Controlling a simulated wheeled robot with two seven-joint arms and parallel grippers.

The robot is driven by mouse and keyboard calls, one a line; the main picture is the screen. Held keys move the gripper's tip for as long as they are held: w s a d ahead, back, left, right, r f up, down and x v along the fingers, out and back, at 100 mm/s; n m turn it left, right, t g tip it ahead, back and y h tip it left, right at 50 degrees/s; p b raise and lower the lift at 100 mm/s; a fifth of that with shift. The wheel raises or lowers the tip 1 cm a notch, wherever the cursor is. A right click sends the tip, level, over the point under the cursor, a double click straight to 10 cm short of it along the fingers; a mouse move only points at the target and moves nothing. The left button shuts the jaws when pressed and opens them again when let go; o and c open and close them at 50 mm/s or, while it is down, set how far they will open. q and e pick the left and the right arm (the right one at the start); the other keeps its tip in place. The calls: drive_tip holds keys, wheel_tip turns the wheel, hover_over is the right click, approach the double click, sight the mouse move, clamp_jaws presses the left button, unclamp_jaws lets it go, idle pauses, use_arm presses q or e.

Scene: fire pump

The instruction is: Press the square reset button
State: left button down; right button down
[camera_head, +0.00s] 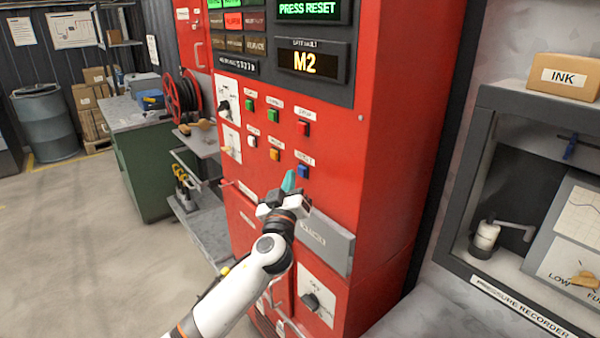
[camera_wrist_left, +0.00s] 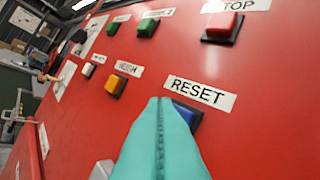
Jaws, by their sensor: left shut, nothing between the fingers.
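The square blue reset button (camera_head: 303,171) is at the lower right of the button group on the red panel. In the left wrist view the blue button (camera_wrist_left: 188,115) sits below the RESET label (camera_wrist_left: 201,94), partly hidden behind my fingers. My left gripper (camera_head: 289,181) is shut with its teal fingertips together and empty. In the left wrist view its fingertips (camera_wrist_left: 160,103) overlap the button's left side; I cannot tell whether they touch it. My right gripper is not in view.
A red STOP button (camera_wrist_left: 222,27) and an orange button (camera_wrist_left: 115,85) are nearby, with green buttons above. A display (camera_head: 307,9) reads PRESS RESET. A grey tray (camera_head: 325,243) juts out below the buttons. A pressure recorder cabinet (camera_head: 508,97) stands to the right.

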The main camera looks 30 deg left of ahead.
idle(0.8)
use_arm(q)
drive_tip(key=shift+w+d+b, duration=0.15)
drive_tip(key=shift+w+b, duration=0.25)
drive_tip(key=shift+b, duration=0.1)
drive_tip(key=shift+w+d+b, duration=0.2)
drive_tip(key=shift+w+b, duration=0.25)
idle(0.7)
drive_tip(key=shift+s, duration=0.15)
drive_tip(key=shift+s+a, duration=0.3)
drive_tip(key=shift+s, duration=0.4)
drive_tip(key=shift+s+a, duration=0.35)
drive_tip(key=shift+s, duration=0.45)
drive_tip(key=shift+s+a, duration=0.3)
drive_tip(key=shift+s, duration=0.45)
drive_tip(key=shift+s+a, duration=0.35)
drive_tip(key=shift+s, duration=0.45)
